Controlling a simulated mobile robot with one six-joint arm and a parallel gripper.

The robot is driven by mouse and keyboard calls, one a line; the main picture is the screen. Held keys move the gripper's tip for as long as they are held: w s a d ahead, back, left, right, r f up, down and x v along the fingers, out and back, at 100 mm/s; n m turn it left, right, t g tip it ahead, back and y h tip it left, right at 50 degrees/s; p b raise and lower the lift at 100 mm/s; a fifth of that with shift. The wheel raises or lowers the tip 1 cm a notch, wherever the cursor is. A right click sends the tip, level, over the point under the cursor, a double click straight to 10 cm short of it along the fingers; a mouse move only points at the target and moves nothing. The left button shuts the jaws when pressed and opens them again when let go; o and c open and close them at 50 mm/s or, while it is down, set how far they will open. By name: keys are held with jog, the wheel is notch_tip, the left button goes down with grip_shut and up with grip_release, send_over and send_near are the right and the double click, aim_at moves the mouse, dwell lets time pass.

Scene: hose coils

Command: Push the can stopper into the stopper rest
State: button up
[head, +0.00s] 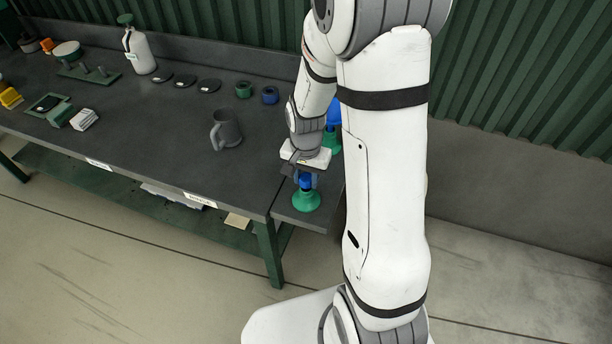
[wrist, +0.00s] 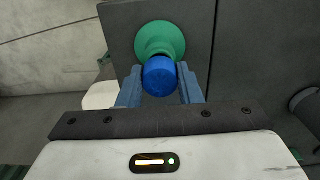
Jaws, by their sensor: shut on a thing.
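The blue can stopper (head: 306,182) is between the fingers of my gripper (head: 304,176) near the table's front right corner. In the wrist view the stopper (wrist: 159,77) shows its round blue end, with a finger on each side. The green flared stopper rest (head: 306,202) stands on the table directly under the stopper. In the wrist view the rest (wrist: 160,38) shows just beyond the stopper and is partly covered by it. The stopper lines up with the rest, but how deep it sits in it is hidden.
A blue and green object (head: 333,140) stands behind my wrist, partly hidden. A grey mug (head: 226,130) stands to the left. Black discs, a green ring (head: 243,90), a blue ring (head: 270,95) and a white bottle (head: 139,52) are farther back. The table's front edge is close.

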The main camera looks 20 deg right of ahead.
jog(key=shift+f+b, duration=0.65)
jog(key=shift+f, duration=0.2)
jog(key=o, duration=1.1)
jog(key=shift+o, duration=0.6)
jog(key=shift+o, duration=1.1)
jog(key=shift+r, duration=0.2)
jog(key=shift+r+p, duration=1.65)
jog(key=shift+r, duration=0.45)
